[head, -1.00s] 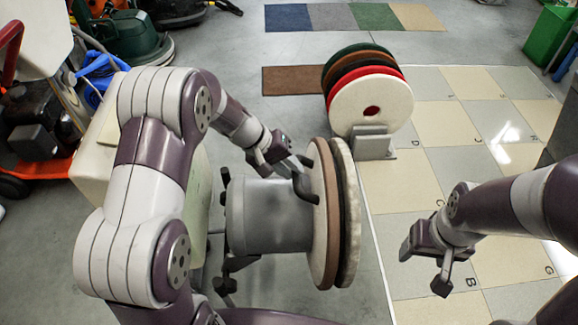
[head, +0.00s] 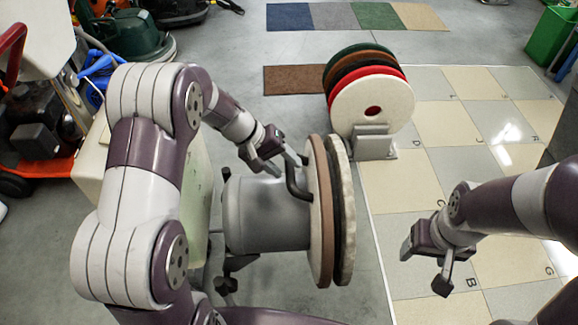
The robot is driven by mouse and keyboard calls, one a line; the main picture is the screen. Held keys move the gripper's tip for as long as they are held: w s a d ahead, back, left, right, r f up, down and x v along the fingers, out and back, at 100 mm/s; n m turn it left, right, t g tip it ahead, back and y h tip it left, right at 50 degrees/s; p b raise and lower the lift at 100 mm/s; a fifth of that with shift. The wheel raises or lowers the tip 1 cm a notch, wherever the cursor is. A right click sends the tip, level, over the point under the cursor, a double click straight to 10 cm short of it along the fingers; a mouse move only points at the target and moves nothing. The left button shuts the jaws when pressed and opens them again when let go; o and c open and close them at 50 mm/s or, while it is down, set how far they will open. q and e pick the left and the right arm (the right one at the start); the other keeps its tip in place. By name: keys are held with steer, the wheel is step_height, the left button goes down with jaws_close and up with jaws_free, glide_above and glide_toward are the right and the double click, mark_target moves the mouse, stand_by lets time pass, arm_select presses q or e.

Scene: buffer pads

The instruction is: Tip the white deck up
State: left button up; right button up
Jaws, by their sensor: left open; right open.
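The off-white deck (head: 313,235) of the floor machine stands on edge, close to upright, with its underside turned to the right. A grey motor housing (head: 264,216) sticks out from it to the left. Brown, black and white round layers show on its right side. A dark bent handle (head: 291,182) sits on its upper left face. My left gripper (head: 276,163) is open beside the handle's upper end; I cannot tell if it touches. My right gripper (head: 440,274) is open and empty above the tiled floor at right.
A grey rack (head: 374,143) behind holds several round pads, the white one (head: 372,108) in front. A brown mat (head: 294,79) lies left of it. A pale tank (head: 107,155) stands behind my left arm. The tiled floor (head: 410,185) at right is mostly clear.

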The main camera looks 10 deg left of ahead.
arm_select(q)
steer(key=p+v, duration=0.3)
steer(key=v, duration=0.7)
